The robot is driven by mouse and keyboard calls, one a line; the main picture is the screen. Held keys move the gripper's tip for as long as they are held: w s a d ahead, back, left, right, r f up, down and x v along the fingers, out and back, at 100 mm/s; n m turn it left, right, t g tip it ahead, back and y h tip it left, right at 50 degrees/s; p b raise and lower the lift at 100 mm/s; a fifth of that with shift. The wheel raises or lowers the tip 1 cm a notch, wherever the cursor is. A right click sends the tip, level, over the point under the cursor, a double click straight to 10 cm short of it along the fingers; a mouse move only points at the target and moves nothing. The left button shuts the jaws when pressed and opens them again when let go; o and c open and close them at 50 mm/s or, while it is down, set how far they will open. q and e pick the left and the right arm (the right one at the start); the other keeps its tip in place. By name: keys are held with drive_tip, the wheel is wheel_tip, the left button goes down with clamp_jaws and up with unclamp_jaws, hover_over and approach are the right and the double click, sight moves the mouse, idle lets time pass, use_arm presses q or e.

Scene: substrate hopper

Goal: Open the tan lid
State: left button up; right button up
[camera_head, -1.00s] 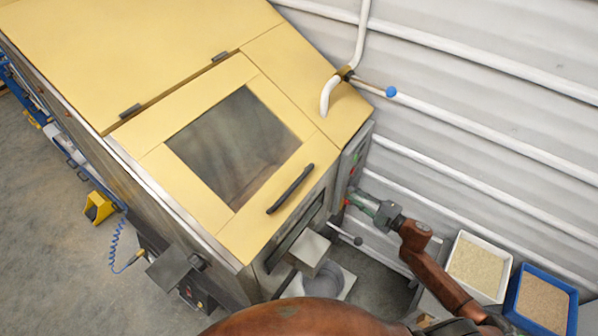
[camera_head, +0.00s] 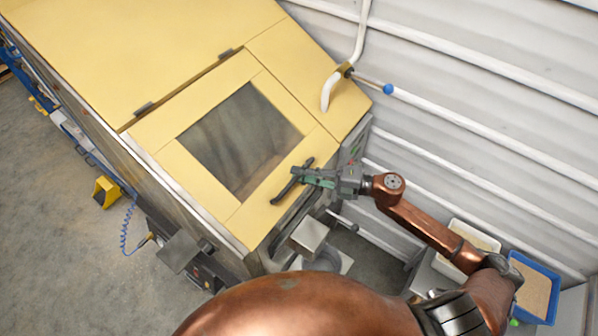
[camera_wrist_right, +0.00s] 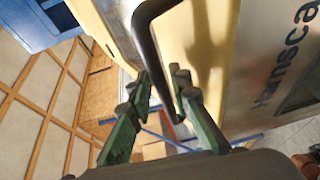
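The tan lid (camera_head: 170,161) with its dark window (camera_head: 240,140) lies flat and shut on the sloped machine top, its hinges on the upper-left side. A dark bar handle (camera_head: 283,193) is fixed near its lower-right edge. My right gripper (camera_head: 300,176) is at the handle's upper part, reaching in from the right. In the right wrist view, the handle (camera_wrist_right: 148,45) runs down between the open green fingers (camera_wrist_right: 160,92); contact cannot be told. My left gripper does not show.
A white pipe (camera_head: 328,92) and a blue-knobbed rod (camera_head: 388,89) stand to the right of the lid. A grey box-like part (camera_head: 309,235) juts out below the handle. A white bin (camera_head: 475,236) and a blue bin (camera_head: 537,290) stand at lower right near my right arm.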

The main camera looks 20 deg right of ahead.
drive_tip(key=shift+w+a, duration=0.2)
drive_tip(key=shift+a, duration=0.05)
drive_tip(key=shift+c, duration=0.4)
clamp_jaws()
